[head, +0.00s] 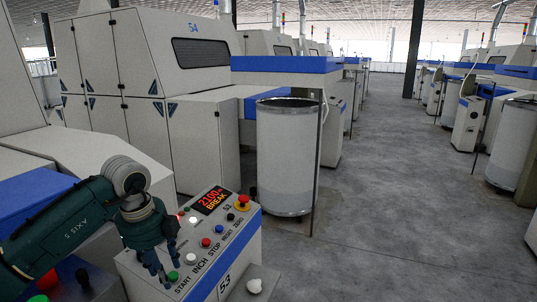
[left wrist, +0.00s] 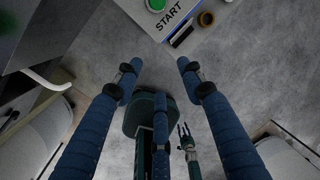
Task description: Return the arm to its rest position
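My left arm comes in from the left in the head view. My left gripper (head: 158,270) hangs over the left edge of the control panel (head: 225,232), close to the green START button (head: 173,276). In the left wrist view my left gripper (left wrist: 156,72) has its blue fingers spread, with nothing between them. The green button (left wrist: 156,4) and the START label lie beyond the fingertips at the top. My right gripper (left wrist: 184,132) shows small in the left wrist view, low over the floor, its fingers apart and empty. It does not show in the head view.
The panel display (head: 210,201) reads 2100 m BREAK. A red mushroom button (head: 243,201) and several others sit on the panel. A tall white can (head: 287,160) stands behind it. Machines line both sides; the grey aisle floor (head: 385,170) is clear.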

